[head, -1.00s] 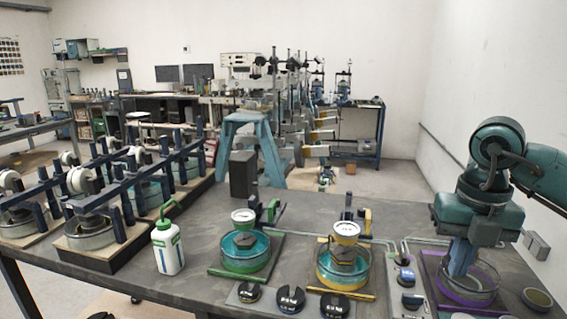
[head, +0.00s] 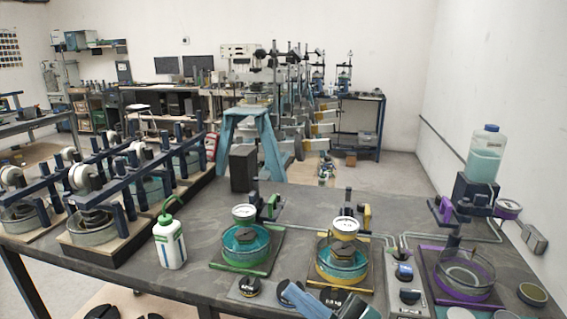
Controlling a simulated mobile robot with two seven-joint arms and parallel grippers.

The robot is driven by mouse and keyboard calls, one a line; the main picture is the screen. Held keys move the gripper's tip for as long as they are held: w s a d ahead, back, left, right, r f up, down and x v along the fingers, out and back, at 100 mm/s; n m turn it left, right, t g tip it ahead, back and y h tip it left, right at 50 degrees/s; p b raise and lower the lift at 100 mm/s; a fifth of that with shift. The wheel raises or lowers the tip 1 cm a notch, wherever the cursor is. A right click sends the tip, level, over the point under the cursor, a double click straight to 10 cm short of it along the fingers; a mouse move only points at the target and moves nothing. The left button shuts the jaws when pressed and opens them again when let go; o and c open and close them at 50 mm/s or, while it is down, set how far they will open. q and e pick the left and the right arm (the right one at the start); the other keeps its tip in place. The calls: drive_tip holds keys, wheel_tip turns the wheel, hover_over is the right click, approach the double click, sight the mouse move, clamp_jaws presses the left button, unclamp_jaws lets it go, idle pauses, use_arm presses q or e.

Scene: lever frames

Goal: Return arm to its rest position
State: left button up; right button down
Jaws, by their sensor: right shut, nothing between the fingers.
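My right gripper (head: 291,289) shows at the bottom edge of the head view, low in front of the yellow-based dish. Its blue fingers are shut with nothing between them and point up and to the left. The rest of the right arm is mostly cut off by the frame's lower edge. The fingers cover part of the row of dark weights at the table's front. My left gripper is not in view.
On the table (head: 205,268) stand a green-based dish (head: 243,262), a yellow-based dish (head: 340,272), a purple-based dish (head: 466,285) and a white bottle with green trim (head: 170,243). A clear bottle of teal liquid (head: 485,155) stands at the right. Dark lever frames (head: 140,185) fill the left.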

drive_tip(key=s+d+f+m+t+h, duration=0.1)
drive_tip(key=d+f+m+t+h, duration=0.1)
drive_tip(key=d+f+m+h, duration=0.4)
drive_tip(key=s+d+f+m+t+h, duration=0.1)
drive_tip(key=d+f+m+t+h, duration=0.1)
drive_tip(key=f+m+h, duration=0.6)
drive_tip(key=s+d+f+m+g+h, duration=0.1)
drive_tip(key=s+f+g, duration=0.1)
drive_tip(key=s+f, duration=0.3)
drive_tip(key=s+d+f+m+g+h, duration=0.1)
drive_tip(key=s+d+f+m+g, duration=0.1)
drive_tip(key=f, duration=0.6)
drive_tip(key=s+g, duration=0.1)
drive_tip(key=s, duration=0.1)
drive_tip(key=shift+s+d+f+h+p, duration=0.3)
drive_tip(key=shift+s+p, duration=0.05)
